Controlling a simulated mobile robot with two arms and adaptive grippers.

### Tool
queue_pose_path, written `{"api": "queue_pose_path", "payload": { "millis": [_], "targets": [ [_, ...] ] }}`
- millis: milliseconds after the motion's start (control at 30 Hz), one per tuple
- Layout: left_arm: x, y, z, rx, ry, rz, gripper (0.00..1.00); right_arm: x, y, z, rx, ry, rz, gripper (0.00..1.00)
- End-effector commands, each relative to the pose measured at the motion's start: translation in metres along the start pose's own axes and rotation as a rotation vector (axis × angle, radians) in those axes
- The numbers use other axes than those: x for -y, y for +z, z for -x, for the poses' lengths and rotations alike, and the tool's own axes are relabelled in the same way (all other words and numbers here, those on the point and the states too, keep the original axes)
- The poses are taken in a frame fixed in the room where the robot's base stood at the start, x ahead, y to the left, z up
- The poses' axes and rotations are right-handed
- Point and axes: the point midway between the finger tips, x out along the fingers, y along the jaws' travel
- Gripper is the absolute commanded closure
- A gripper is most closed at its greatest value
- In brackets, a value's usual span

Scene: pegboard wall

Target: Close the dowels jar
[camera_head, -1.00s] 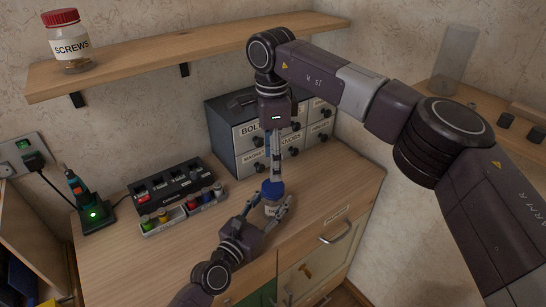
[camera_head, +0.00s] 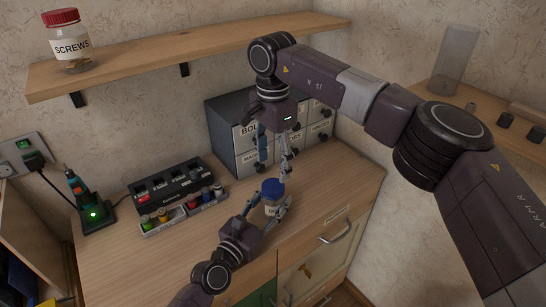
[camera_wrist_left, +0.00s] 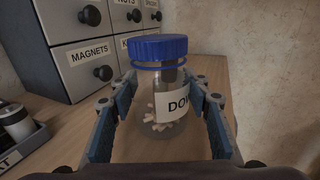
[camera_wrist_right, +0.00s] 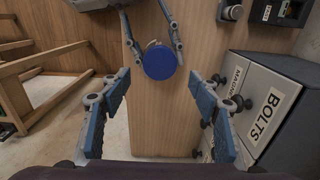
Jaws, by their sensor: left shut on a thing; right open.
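The dowels jar (camera_wrist_left: 163,105) is a clear jar with a white label reading "DO…" and small pale dowels inside. It stands upright on the workbench. Its blue lid (camera_wrist_left: 159,47) sits on top of the jar; I cannot tell how tightly. In the head view the lid (camera_head: 272,188) is at the bench's right part. My left gripper (camera_head: 276,212) is shut on the jar's body from the front left. My right gripper (camera_head: 273,168) is open and empty above the lid, pointing down. The right wrist view shows the lid (camera_wrist_right: 160,62) beyond its open fingers.
A grey drawer cabinet (camera_head: 228,113) stands behind the jar. A black rack (camera_head: 170,187) and small coloured bottles are to the left, with a charging screwdriver (camera_head: 77,186) further left. A shelf (camera_head: 130,68) above holds a screws jar (camera_head: 67,42).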

Motion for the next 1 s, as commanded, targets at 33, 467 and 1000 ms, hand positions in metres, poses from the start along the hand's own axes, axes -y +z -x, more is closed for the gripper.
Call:
{"api": "queue_pose_path", "payload": {
  "millis": [33,467,1000],
  "targets": [
    [0.0,0.0,0.0,-0.001,0.0,0.0,1.0,-0.001,0.0,-0.009,0.0,0.003,-0.001,0.44],
    [0.0,0.0,0.0,0.0,0.0,0.0,1.0,0.0,0.0,-0.064,0.001,0.0,-0.001,0.44],
    [0.0,0.0,0.0,0.0,0.0,0.0,1.0,0.0,0.0,-0.067,0.0,0.0,-0.001,0.63]
  ]
}}
